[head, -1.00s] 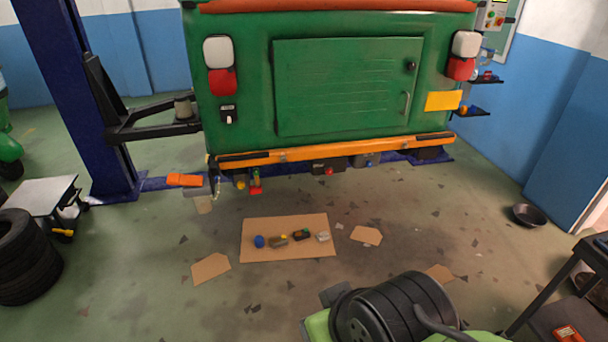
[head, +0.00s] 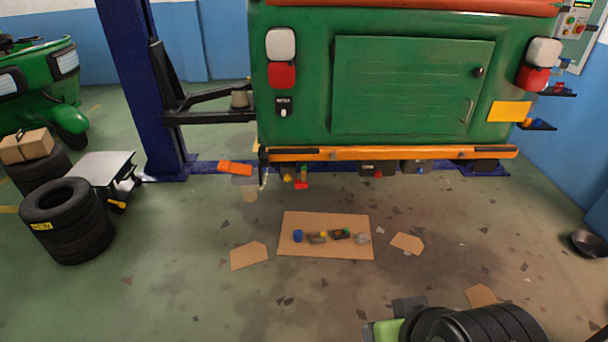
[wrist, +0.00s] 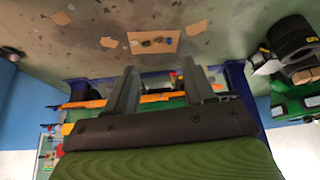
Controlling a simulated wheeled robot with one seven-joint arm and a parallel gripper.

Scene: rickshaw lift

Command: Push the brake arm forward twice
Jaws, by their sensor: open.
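The green rickshaw (head: 415,85) is raised, with its rear panel and orange bumper (head: 385,153) facing me. Small red, yellow and blue parts (head: 300,178) hang under the bumper, and an orange piece (head: 236,168) sits at its left end. I cannot tell which part is the brake arm. My gripper (wrist: 158,75) is open and empty in the wrist view, its two grey fingers apart. The rickshaw's underside and orange bumper show beyond the fingers, upside down.
A blue lift post (head: 145,90) with a black arm stands left of the rickshaw. A tyre stack (head: 68,225) and a grey cart (head: 104,168) stand further left. A cardboard sheet (head: 325,248) with small parts lies on the floor. A black pan (head: 590,244) lies at the right. The floor around the cardboard is mostly open.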

